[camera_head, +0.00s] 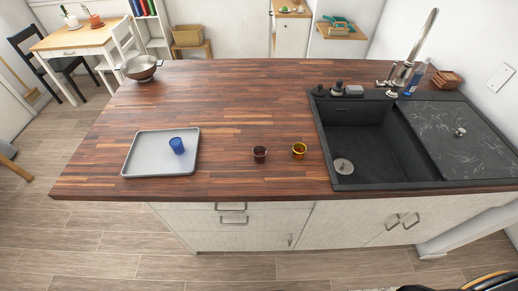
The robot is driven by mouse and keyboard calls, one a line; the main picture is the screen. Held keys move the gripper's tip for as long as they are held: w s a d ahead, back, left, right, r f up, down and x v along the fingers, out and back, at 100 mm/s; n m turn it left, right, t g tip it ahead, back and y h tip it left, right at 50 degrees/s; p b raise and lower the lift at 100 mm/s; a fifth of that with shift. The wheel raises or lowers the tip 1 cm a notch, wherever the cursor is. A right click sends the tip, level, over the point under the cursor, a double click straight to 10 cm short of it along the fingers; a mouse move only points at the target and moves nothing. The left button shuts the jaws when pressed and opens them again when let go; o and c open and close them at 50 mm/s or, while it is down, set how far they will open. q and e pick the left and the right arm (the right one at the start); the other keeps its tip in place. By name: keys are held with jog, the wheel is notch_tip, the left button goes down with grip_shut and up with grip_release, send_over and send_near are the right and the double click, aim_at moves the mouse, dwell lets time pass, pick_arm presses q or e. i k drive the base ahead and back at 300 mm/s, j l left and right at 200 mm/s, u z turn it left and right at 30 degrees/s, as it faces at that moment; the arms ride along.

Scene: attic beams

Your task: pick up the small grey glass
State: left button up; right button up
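A small dark, see-through glass (260,154) stands upright on the brown wooden countertop, near its front edge. It looks grey-brown against the wood, and it is the closest match to a grey glass. A small amber glass (299,151) stands just to its right, apart from it. A blue cup (177,145) stands on a light grey tray (145,159) to the left. Neither of my grippers can be made out in the head view.
A black sink (350,148) with a chrome tap (417,45) takes up the counter's right side. The wooden counter (240,95) behind the glasses is clear.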

aim_at(260, 152)
jog(key=z, duration=1.3)
jog(key=u, duration=1.15)
jog(key=k+j+z, duration=0.15)
jog(key=j+z, duration=0.25)
jog(key=k+j+z, duration=0.2)
jog(key=z, duration=0.15)
jog(key=k+j+z, duration=0.25)
jog(key=z, duration=0.15)
